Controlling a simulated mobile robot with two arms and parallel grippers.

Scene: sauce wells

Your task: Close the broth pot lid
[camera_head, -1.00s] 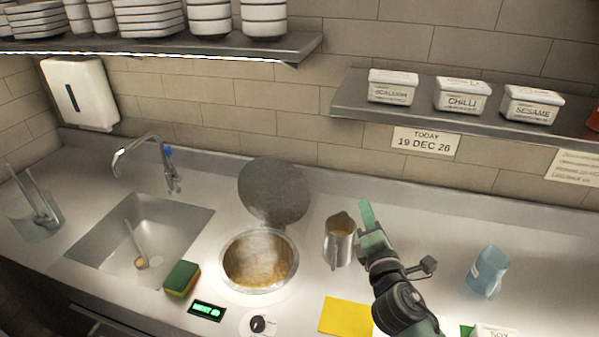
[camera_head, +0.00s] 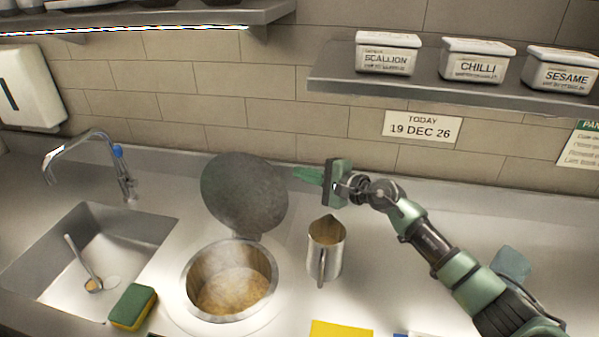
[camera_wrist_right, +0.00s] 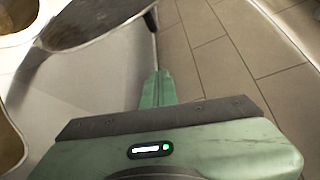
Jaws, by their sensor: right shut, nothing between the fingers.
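The broth pot (camera_head: 232,283) is sunk in the counter and holds brownish broth. Its round grey lid (camera_head: 244,194) stands open, tilted up at the pot's back edge. My right gripper (camera_head: 298,173) is shut and empty, its fingers pointing left just right of the lid's edge; a small gap seems to separate them. In the right wrist view the shut fingers (camera_wrist_right: 158,88) point ahead, with part of the lid (camera_wrist_right: 92,20) at upper left and the tiled wall to the right. My left gripper is not in view.
A metal jug (camera_head: 326,250) stands right of the pot, below my right wrist. A sponge (camera_head: 133,306) lies left of the pot, beside the sink (camera_head: 95,250) with its tap (camera_head: 90,160). A shelf (camera_head: 450,92) with labelled tubs hangs above the arm.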

